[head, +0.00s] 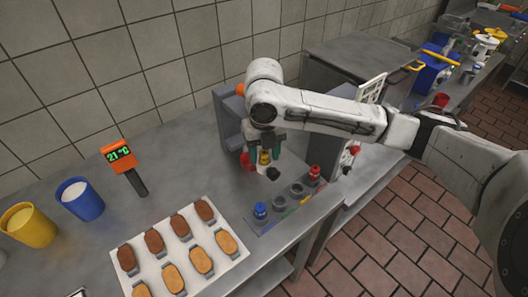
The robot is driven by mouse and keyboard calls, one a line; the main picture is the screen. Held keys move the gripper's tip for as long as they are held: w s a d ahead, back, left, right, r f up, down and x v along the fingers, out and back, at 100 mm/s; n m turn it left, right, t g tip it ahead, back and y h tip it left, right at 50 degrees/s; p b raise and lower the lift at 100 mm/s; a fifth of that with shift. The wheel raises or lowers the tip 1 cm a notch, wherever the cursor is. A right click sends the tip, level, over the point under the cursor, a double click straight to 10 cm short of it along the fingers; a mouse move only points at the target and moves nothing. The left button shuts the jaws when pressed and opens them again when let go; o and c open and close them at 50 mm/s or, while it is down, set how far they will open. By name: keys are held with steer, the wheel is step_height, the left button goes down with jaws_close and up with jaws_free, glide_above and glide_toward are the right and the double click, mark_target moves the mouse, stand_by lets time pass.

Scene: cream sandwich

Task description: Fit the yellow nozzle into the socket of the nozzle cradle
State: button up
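The nozzle cradle (266,226) is a grey block at the counter's right front edge. A blue nozzle (260,211) stands at its near-left end and a red nozzle (314,174) at its far-right end. Two round sockets between them look empty. The yellow nozzle (265,157) is between the teal fingers of my gripper (265,154), above and behind the cradle, apart from it. My gripper looks shut on it. The fingers partly hide the nozzle, and its lower end is hard to make out.
A grey upright stand (228,113) is close behind my gripper, with a red part beside the fingers. A white tray (207,274) of brown biscuits lies at the front left. Blue (82,204) and yellow (32,230) cups and an orange temperature display (118,154) stand farther left.

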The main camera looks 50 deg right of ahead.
mark_target(265, 152)
steer(key=shift+r, duration=0.1)
step_height(265, 152, up, 12)
stand_by(0.6)
stand_by(0.7)
